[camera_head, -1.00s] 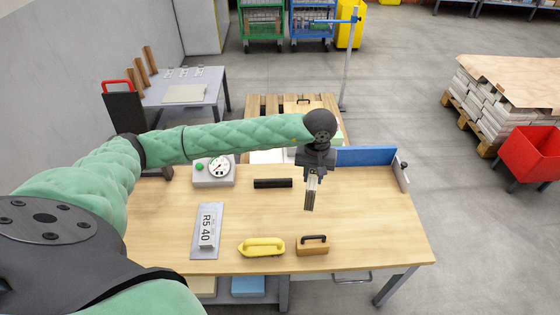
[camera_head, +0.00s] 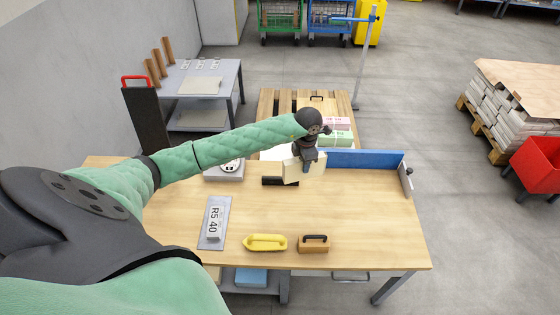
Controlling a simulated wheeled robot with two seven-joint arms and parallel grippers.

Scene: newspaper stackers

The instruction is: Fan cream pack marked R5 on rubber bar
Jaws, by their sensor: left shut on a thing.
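My left gripper (camera_head: 307,163) is shut on the cream pack (camera_head: 291,172), which hangs below and to the left of the fingers. The pack shows as a pale block, slightly tilted; no marking on it can be read. The black rubber bar (camera_head: 270,181) lies on the wooden table (camera_head: 345,215), partly covered by the pack in this view. I cannot tell whether the pack touches the bar. A grey plate (camera_head: 207,238) with a card marked R5 40 (camera_head: 214,223) lies at the left of the table. My right gripper is not in view.
A dial box (camera_head: 224,174) stands left of the bar, partly behind my arm. A blue fence (camera_head: 365,159) runs along the back. Green (camera_head: 334,139) and pink packs (camera_head: 337,123) lie behind.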

